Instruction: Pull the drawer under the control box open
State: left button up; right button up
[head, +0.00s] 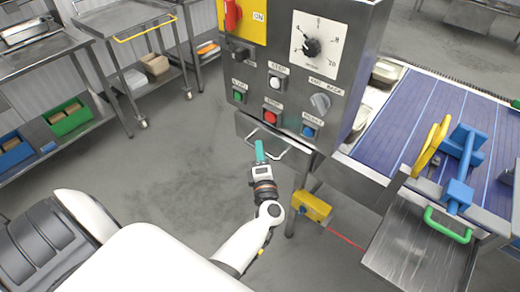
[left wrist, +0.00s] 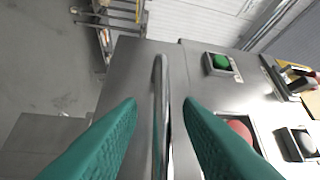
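The grey metal control box (head: 300,80) stands at the top middle of the head view, with buttons, knobs and a dial. The drawer (head: 248,127) is a grey front just under its panel and looks shut. Its bar handle (head: 293,155) sticks out from the front. My left gripper (head: 260,152) is at the left part of the handle. In the left wrist view, the teal fingers of my left gripper (left wrist: 160,105) are open, one on each side of the handle (left wrist: 160,75), with gaps between. My right gripper is not in view.
A blue conveyor (head: 405,110) with a blue and yellow fixture (head: 462,165) is at the right. A yellow box (head: 312,206) with a red beam sits below the drawer. Metal carts (head: 130,25) stand at the back left. The floor in front of the drawer is clear.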

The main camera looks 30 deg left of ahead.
pick_arm(q)
jog(key=shift+w+a+r, duration=0.15)
jog(key=shift+w+a, duration=0.2)
grip_shut()
